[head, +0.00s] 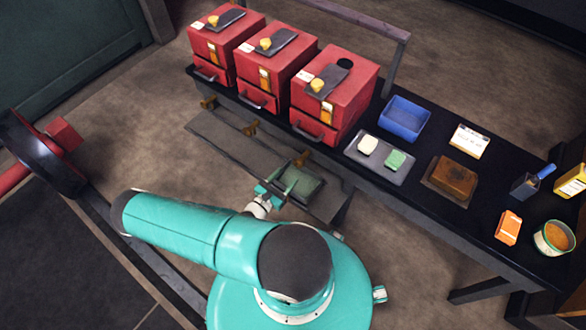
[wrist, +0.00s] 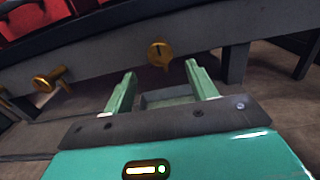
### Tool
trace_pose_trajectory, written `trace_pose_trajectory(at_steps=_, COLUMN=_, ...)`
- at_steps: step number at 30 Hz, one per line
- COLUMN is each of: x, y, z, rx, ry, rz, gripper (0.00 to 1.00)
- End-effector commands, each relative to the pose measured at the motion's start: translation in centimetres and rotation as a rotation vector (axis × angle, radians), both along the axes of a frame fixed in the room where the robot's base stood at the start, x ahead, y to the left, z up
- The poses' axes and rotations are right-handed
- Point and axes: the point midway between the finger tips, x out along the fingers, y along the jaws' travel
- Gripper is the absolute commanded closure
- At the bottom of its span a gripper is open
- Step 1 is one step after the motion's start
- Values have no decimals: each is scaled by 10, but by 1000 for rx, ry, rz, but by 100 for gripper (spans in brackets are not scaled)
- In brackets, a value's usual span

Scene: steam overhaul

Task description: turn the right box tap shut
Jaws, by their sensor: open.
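The right red box (head: 350,100) stands on the dark bench, with its brass tap (head: 303,158) at the bench's front edge below it. My gripper (head: 284,180) is in front of the bench, close to this tap. In the wrist view my gripper (wrist: 160,70) is open, and the tap appears between and beyond the two green fingertips. I see no contact.
The middle tap (head: 250,128) and left tap (head: 208,102) sit further left along the edge. A grey-green tray (head: 312,200) lies below the right tap. The bench also holds a blue bin (head: 405,117), a grey tray (head: 370,174) and a brown block (head: 455,178).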

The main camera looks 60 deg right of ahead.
Motion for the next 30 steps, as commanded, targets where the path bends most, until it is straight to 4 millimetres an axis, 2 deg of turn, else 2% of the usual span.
trace_pose_trajectory(at_steps=3, x=5, y=26, z=0, rx=1, ry=-1, rz=2, gripper=43)
trace_pose_trajectory(at_steps=9, x=9, y=50, z=0, rx=0, ry=-1, rz=1, gripper=43)
trace_pose_trajectory(at_steps=30, x=9, y=54, z=0, rx=0, ry=-2, rz=-1, gripper=43)
